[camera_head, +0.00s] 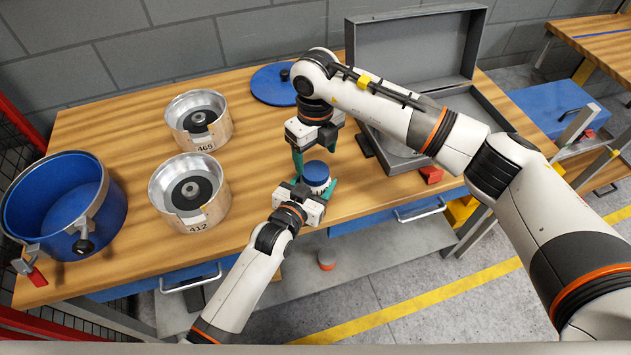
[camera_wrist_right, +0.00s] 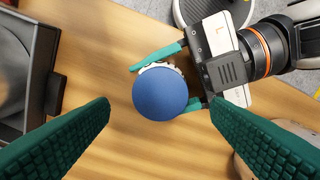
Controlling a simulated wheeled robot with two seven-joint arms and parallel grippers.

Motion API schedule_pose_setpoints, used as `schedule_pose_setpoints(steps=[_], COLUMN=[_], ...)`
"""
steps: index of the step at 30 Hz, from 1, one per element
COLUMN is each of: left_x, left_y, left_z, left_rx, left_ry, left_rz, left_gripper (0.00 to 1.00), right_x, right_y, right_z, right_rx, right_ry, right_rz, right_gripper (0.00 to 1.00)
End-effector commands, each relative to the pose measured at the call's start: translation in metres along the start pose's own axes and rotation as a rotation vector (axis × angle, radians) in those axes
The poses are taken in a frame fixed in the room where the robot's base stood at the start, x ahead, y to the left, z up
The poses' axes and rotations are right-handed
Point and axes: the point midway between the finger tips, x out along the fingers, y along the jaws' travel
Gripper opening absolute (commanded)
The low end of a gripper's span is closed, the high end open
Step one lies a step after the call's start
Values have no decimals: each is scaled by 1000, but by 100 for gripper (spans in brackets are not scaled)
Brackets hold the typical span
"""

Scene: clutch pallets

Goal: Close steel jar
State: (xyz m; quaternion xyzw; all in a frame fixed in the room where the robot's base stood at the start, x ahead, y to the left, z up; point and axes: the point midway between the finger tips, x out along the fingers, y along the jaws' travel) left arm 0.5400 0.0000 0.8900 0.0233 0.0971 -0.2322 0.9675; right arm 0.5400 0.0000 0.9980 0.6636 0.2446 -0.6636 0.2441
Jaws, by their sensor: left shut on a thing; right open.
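A small white jar with a round blue lid (camera_head: 316,174) stands near the table's front edge. The lid covers its top from above in the right wrist view (camera_wrist_right: 160,92); whether it is tightened cannot be told. My left gripper (camera_head: 311,187) is shut on this jar, one green finger on either side. My right gripper (camera_head: 315,155) is open and empty above it, pointing down, with the lid between and beyond its fingers in the wrist view. A large blue open-topped container with a metal rim band (camera_head: 62,200) stands at the left. A large blue disc lid with a black knob (camera_head: 273,83) lies at the back.
Two round metal housings, marked 465 (camera_head: 198,121) and 412 (camera_head: 190,193), stand left of my grippers. An open grey case (camera_head: 410,45) is at the back right behind my right arm. A small red block (camera_head: 431,175) lies near the right front edge. Wood between the housings and jar is clear.

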Motion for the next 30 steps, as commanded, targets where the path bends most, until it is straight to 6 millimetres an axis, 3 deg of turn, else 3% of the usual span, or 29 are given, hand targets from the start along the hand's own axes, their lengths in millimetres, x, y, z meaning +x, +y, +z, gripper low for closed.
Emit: schedule_pose_setpoints(steps=[3, 9, 20, 29, 30], left_x=[0, 0, 0, 0, 0], left_y=[0, 0, 0, 0, 0], left_z=[0, 0, 0, 0, 0], left_rx=[0, 0, 0, 0, 0], left_ry=[1, 1, 1, 1, 1], left_rz=[0, 0, 0, 0, 0], left_gripper=[0, 0, 0, 0, 0], right_x=[20, 41, 46, 46, 46], right_y=[-1, 0, 0, 0, 0], right_z=[1, 0, 0, 0, 0], right_rx=[-1, 0, -1, -1, -1], right_ry=[-3, -2, 0, 0, 0], right_rz=[-1, -1, 1, 0, 0], right_gripper=[72, 72, 72, 26, 26])
